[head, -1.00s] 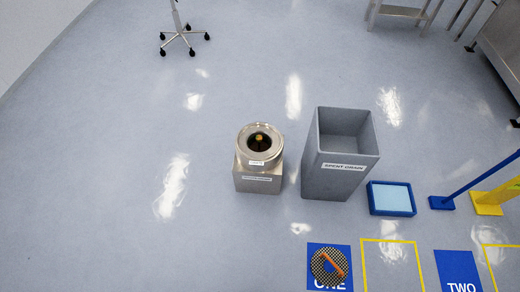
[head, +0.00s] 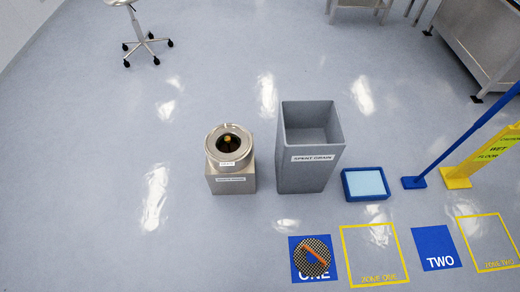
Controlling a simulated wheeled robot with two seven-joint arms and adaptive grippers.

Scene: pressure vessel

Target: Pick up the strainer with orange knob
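A round dark mesh strainer (head: 312,258) with an orange bar across its top lies on the blue floor mat marked ONE (head: 297,243), at the bottom of the head view. The bar looks like its orange handle or knob. A small orange-yellow piece (head: 227,140) also shows inside the round opening of the steel vessel (head: 231,178), left of centre. I cannot tell what that piece belongs to. Neither of my grippers is in view.
A tall grey SPENT GRAIN bin (head: 309,177) stands right of the vessel, with a blue-rimmed tray (head: 366,184) beside it. A yellow wet floor sign (head: 478,160) and blue pole (head: 462,135) stand at right. A wheeled stool (head: 143,40) is at the back. The left floor is clear.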

